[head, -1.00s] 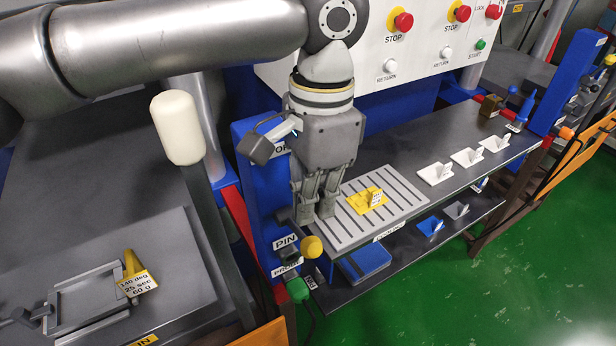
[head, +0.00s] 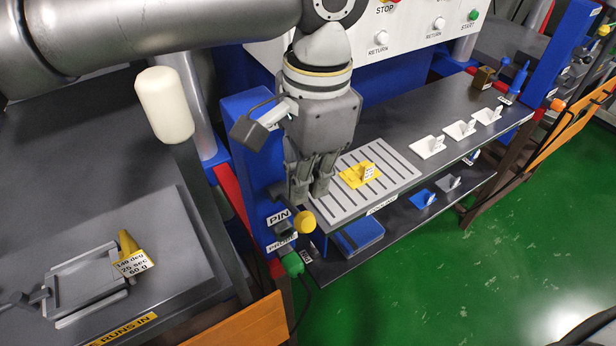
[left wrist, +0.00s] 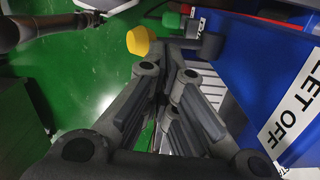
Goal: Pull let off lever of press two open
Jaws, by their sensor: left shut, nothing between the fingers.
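My left gripper (head: 310,192) is shut and empty, pointing down beside the blue post (head: 246,150) at the left end of the press. Its fingertips are just behind a yellow ball knob (head: 304,222) near the PIN label. The knob also shows in the left wrist view (left wrist: 140,40), beyond the fingers (left wrist: 165,85); I cannot tell if they touch it. A LET OFF label (left wrist: 293,108) is on the blue post in that view. A lever with a cream grip (head: 165,105) stands at the left; I cannot tell which lever is the let-off one.
A slotted plate (head: 352,205) holds a yellow piece (head: 361,174). White pieces (head: 428,147) stand along the shelf. An orange panel (head: 240,322) is at the front. Green floor (head: 470,265) is open to the right.

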